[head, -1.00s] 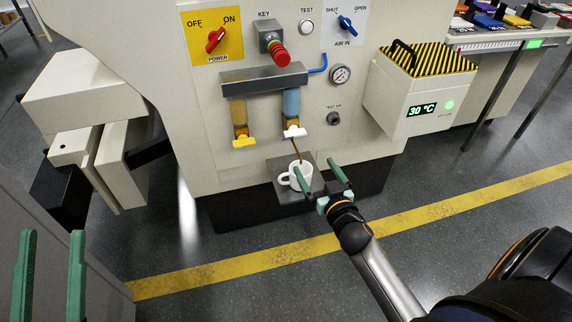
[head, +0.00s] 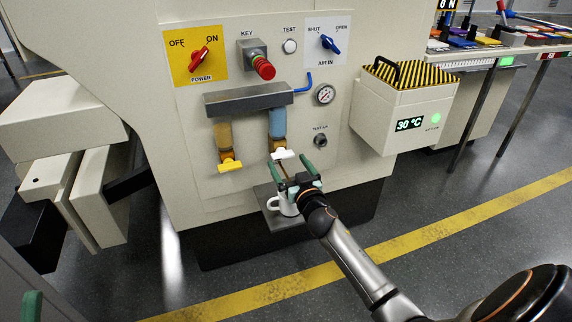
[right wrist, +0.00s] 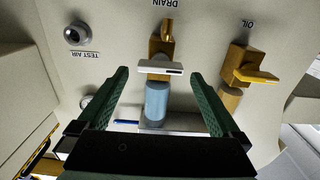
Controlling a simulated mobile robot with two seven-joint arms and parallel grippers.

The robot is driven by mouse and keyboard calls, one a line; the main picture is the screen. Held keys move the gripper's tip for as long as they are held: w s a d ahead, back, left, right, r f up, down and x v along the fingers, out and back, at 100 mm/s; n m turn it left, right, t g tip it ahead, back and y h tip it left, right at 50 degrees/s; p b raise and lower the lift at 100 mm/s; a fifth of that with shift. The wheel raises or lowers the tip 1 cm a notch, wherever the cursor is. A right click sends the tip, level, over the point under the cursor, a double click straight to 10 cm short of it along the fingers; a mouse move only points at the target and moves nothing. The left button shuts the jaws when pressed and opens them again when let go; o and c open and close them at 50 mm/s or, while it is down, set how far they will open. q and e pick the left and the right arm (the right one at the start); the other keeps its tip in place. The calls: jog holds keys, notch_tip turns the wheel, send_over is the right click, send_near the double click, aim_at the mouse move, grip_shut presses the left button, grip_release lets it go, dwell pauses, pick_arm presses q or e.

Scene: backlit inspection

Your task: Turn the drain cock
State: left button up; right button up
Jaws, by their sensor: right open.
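The drain cock has a brass body and a white handle (head: 284,154), below a blue-filled tube (head: 277,122). In the right wrist view, which is upside down, the handle (right wrist: 158,67) lies crosswise under the DRAIN label. A thin brown streak hangs below the cock in the head view. My right gripper (head: 290,164) is open, just below and in front of the cock; its green fingers (right wrist: 160,75) flank the handle without visible contact. A white mug (head: 284,206) stands below, partly hidden by the gripper. One finger of my left gripper (head: 32,306) shows at bottom left.
The yellow-handled oil cock (head: 230,166) is close by on the left. A grey shelf (head: 289,226) supports the mug. The test-air knob (head: 320,140) and pressure gauge (head: 325,94) are to the right. A striped-lid box (head: 405,115) juts out farther right.

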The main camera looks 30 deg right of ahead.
aim_at(283, 155)
jog(key=shift+x, duration=1.15)
jog(key=shift+a, duration=0.1)
jog(key=c, duration=1.2)
